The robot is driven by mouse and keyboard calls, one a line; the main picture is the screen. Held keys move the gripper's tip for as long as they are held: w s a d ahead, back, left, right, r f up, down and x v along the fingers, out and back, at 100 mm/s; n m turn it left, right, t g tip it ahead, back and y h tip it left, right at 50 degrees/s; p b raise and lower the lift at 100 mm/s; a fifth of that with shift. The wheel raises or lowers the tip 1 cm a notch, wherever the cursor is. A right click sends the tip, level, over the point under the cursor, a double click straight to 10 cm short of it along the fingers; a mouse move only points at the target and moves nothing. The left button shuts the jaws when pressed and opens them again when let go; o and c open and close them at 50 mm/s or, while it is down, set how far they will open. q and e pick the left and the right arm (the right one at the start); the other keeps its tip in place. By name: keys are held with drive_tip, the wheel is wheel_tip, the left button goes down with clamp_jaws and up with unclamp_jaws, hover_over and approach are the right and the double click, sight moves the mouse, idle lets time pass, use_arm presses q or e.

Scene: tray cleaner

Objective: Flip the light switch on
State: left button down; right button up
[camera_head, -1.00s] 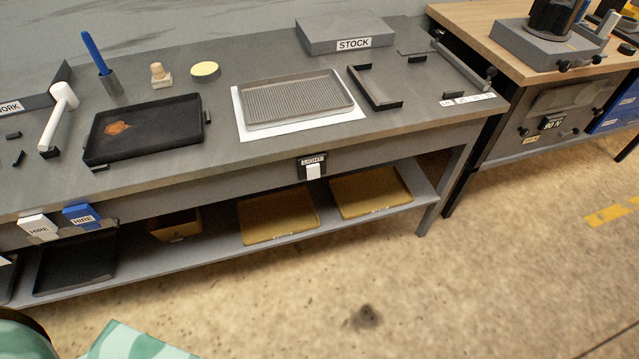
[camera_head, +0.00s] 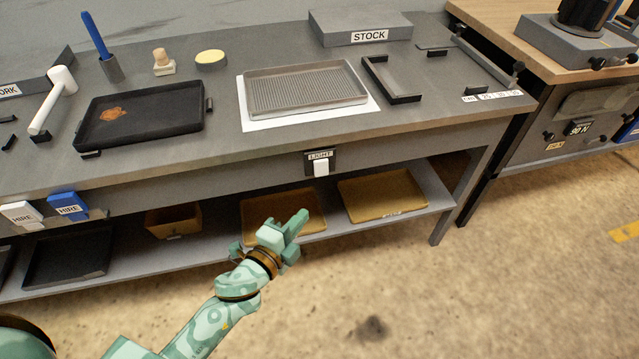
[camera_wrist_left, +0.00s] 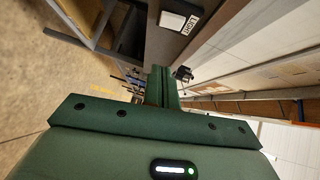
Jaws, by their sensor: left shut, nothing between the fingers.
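The light switch is a white rocker (camera_head: 321,168) on a black plate under a LIGHT label, on the front edge of the grey bench. It also shows in the left wrist view as a white rocker (camera_wrist_left: 171,21) beside the LIGHT label, near the top. I cannot tell which way the rocker is tilted. My left gripper (camera_head: 301,217) is shut and empty. In the head view it appears below and slightly left of the switch, apart from it. In the left wrist view its green fingers (camera_wrist_left: 160,88) point forward, below the switch in the picture. My right gripper is not in view.
The bench top (camera_head: 225,150) holds a stained black tray (camera_head: 165,122), a ribbed grey tray (camera_head: 270,75) and a white mallet (camera_head: 50,102). The lower shelf (camera_head: 185,255) holds brown trays. Open floor lies in front.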

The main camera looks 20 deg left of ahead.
use_arm(q)
drive_tip(key=shift+w+r, duration=0.1)
drive_tip(key=b, duration=0.2)
approach(327, 172)
drive_tip(key=w+d, duration=0.3)
drive_tip(key=shift+w+a+f, duration=0.2)
drive_tip(key=shift+w+a, duration=0.25)
drive_tip(key=shift+w, duration=0.2)
drive_tip(key=shift+w+a+f, duration=0.25)
drive_tip(key=shift+w+a, duration=0.25)
drive_tip(key=shift+w, duration=0.15)
